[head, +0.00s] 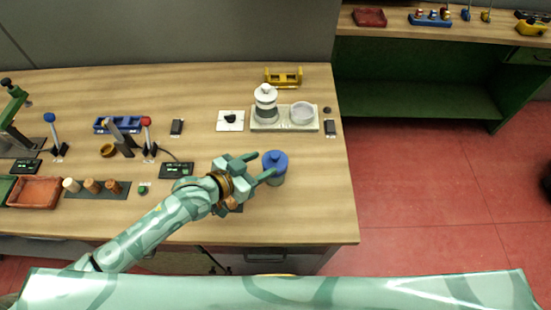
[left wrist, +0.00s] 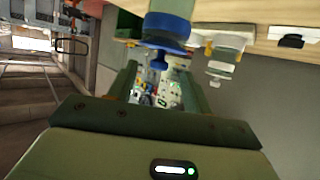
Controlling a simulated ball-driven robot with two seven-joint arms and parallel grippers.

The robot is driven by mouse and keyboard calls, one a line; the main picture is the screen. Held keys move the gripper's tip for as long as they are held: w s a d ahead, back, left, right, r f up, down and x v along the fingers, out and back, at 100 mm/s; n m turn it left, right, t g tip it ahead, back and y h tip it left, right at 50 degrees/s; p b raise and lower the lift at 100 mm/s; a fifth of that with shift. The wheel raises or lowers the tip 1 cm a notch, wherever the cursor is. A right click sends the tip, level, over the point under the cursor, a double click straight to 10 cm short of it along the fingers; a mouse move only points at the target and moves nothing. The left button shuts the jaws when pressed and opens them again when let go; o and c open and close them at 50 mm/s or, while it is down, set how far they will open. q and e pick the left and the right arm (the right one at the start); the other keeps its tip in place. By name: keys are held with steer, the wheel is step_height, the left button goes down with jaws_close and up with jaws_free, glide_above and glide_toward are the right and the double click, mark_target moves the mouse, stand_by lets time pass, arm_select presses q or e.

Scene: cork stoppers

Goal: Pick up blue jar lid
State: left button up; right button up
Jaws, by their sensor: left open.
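The blue jar lid (head: 275,159) sits on a grey-blue jar (head: 273,178) near the table's right front. My left gripper (head: 260,166) is open, its fingers pointing right at the lid from its left side. In the left wrist view the scene looks upside down. There the blue lid (left wrist: 168,30) hangs at the top, with its knob toward the space between the fingers of my left gripper (left wrist: 160,72). I cannot tell whether the fingers touch it. My right gripper is not in view.
A white lidded jar (head: 265,105) and a shallow dish (head: 303,113) stand on a pale tray (head: 284,125) behind. A yellow rack (head: 283,78) is farther back. Corks (head: 92,186), levers and a red tray (head: 35,192) are at left. The table right of the blue jar is clear.

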mark_target(281, 152)
arm_select(q)
steer(key=x, duration=0.5)
steer(key=b+x, duration=0.1)
steer(key=x, duration=0.2)
steer(key=shift+w+r, duration=0.2)
steer(key=shift+r, duration=0.15)
steer(key=shift+s, duration=0.1)
steer(key=c, duration=1.1)
